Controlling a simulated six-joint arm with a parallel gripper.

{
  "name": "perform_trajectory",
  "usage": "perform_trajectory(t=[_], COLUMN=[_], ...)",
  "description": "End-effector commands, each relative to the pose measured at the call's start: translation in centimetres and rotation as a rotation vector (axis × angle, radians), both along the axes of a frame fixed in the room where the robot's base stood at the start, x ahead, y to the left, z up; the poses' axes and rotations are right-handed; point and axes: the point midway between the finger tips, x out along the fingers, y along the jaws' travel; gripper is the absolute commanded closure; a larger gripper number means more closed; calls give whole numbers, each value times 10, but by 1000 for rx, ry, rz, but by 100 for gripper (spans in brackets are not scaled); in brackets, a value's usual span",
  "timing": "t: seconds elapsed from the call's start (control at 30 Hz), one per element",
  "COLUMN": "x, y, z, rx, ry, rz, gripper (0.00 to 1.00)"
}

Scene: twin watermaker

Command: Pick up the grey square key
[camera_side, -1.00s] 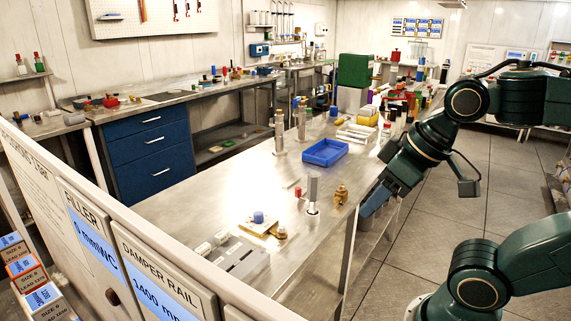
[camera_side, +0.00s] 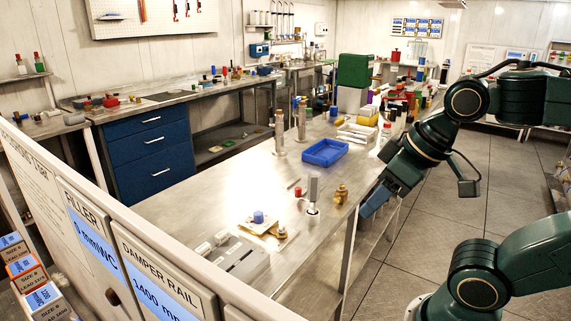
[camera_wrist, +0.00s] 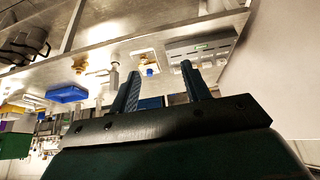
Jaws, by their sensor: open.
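A small grey rod-like piece (camera_side: 294,184) lies on the steel bench beside a red cap; it may be the grey square key, but it is too small to be sure. An upright grey block on a round metal base (camera_side: 313,188) stands just right of it. My gripper (camera_side: 370,205) is at the bench's right edge, to the right of these things and apart from them. In the wrist view my gripper (camera_wrist: 160,72) shows two blue-black fingers spread apart with nothing between them. I cannot make out the key in the wrist view.
The steel bench also holds a brass fitting (camera_side: 341,194), a blue tray (camera_side: 325,152), a cream plate with a blue cap (camera_side: 258,217) and a grey panel (camera_side: 232,256). Metal posts (camera_side: 279,133) stand farther back. The bench's middle left is clear.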

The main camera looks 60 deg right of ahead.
Motion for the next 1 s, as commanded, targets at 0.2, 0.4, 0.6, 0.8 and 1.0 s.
perform_trajectory(t=[0.2, 0.4, 0.6, 0.8, 1.0], x=[0, 0, 2, 14, 43], y=[0, 0, -1, -5, -17], z=[0, 0, 1, 9, 23], rx=[0, 0, -6, -51, -141], ry=[0, 0, 3, 30, 90], rz=[0, 0, 7, 72, 221], gripper=[51, 45, 45, 45, 45])
